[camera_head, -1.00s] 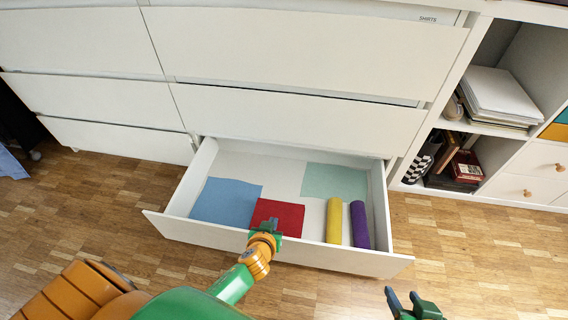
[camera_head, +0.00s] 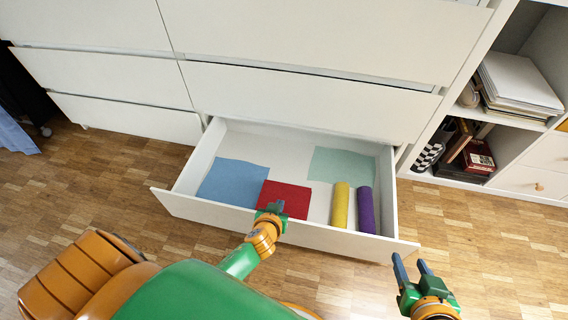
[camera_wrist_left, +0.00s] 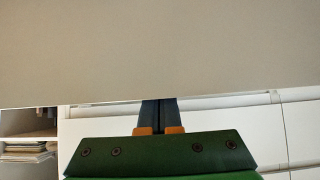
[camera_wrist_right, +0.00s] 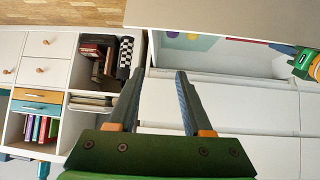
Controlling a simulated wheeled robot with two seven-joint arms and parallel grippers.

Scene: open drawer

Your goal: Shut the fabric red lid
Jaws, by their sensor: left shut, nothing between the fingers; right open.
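A flat red fabric piece (camera_head: 287,198) lies in the open white drawer (camera_head: 335,239), against the inside of its front wall. I see no separate red lid. My left gripper (camera_head: 273,207) is shut and empty at the top edge of the drawer front, overlapping the red piece's lower left corner in the head view; I cannot tell if it touches. In the left wrist view its closed fingers (camera_wrist_left: 159,103) end at a broad pale panel. My right gripper (camera_head: 412,263) is open and empty, right of the drawer's front corner; its spread fingers (camera_wrist_right: 157,80) show in the right wrist view.
A blue cloth (camera_head: 232,183), a pale green cloth (camera_head: 342,166), a yellow roll (camera_head: 340,205) and a purple roll (camera_head: 365,210) share the drawer. Closed drawers (camera_head: 300,100) stand above. A shelf with books (camera_head: 475,158) is at right. Wooden floor (camera_head: 470,225) is clear around the drawer front.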

